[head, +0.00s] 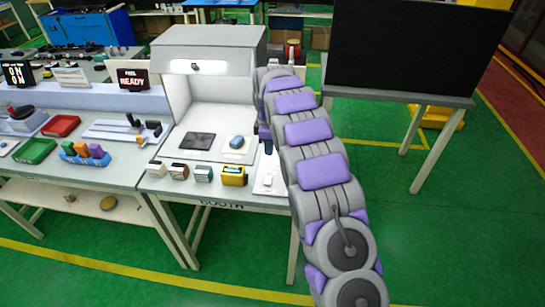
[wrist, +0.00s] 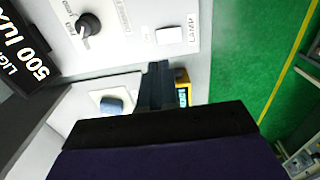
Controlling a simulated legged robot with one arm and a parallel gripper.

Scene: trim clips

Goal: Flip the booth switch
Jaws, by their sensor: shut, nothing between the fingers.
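The booth switch is a white rocker (wrist: 170,35) marked LAMP on a pale panel (wrist: 225,10), at the top of the wrist view. In the head view the panel (head: 262,188) lies at the booth table's right front, beside my arm. A black round knob (wrist: 88,25) sits left of the rocker in the wrist view. My gripper (wrist: 159,66) is shut and empty. Its tips appear just below the rocker in the wrist view, apart from it in the picture; their height over the panel is unclear. In the head view my gripper (head: 268,147) is partly hidden by my arm.
A yellow device (head: 234,176) and several small boxes line the booth table's front edge. A blue object (head: 237,143) lies on a white pad inside the booth (head: 210,50). A dark screen (head: 415,45) stands on a table at right. Green floor is open at right.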

